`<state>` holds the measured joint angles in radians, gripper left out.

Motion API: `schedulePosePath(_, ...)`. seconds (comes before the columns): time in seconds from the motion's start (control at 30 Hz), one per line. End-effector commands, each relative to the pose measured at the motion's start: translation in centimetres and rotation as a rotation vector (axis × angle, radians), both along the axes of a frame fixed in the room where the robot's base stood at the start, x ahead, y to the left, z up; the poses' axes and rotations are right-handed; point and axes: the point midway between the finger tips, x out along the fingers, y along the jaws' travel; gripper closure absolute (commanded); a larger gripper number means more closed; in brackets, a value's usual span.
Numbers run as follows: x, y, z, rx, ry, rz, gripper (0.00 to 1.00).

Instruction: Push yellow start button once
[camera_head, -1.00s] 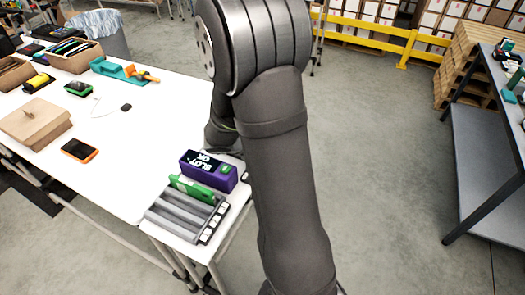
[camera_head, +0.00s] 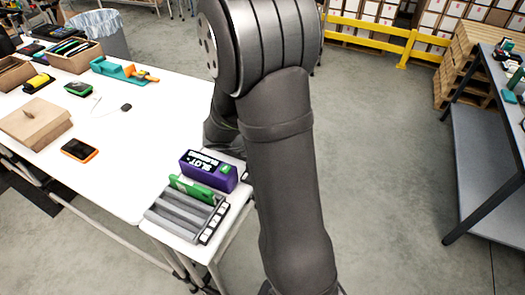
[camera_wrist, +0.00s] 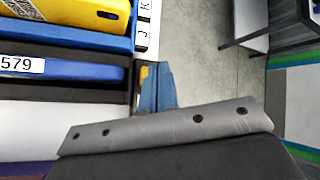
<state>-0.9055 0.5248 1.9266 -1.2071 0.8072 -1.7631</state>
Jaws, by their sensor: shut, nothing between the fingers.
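My gripper (camera_wrist: 158,88) shows in the wrist view as blue fingertips held together, with nothing between them. A small yellow patch (camera_wrist: 142,77) shows at the left edge of the fingertips. I cannot tell whether it is the start button or whether the fingers touch it. In the head view my arm hides the gripper. A purple box (camera_head: 188,171) with a lit display and a small green patch stands on the table's near end, left of my arm. No yellow button can be made out on it.
A grey slotted rack (camera_head: 163,226) holding a green item (camera_head: 180,188) stands before the purple box. In the wrist view, a yellow device (camera_wrist: 70,12) and a blue item (camera_wrist: 60,70) lie left of my fingers. Another table (camera_head: 465,150) stands right across open floor.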

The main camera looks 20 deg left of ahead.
Motion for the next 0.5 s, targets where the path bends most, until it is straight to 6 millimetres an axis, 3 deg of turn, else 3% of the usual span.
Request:
schedulePosePath(0.27,0.0,0.0,0.2,0.0,-0.001,0.001,1.0)
schedulePosePath(0.5,0.0,0.0,2.4,0.001,-0.003,0.0,1.0)
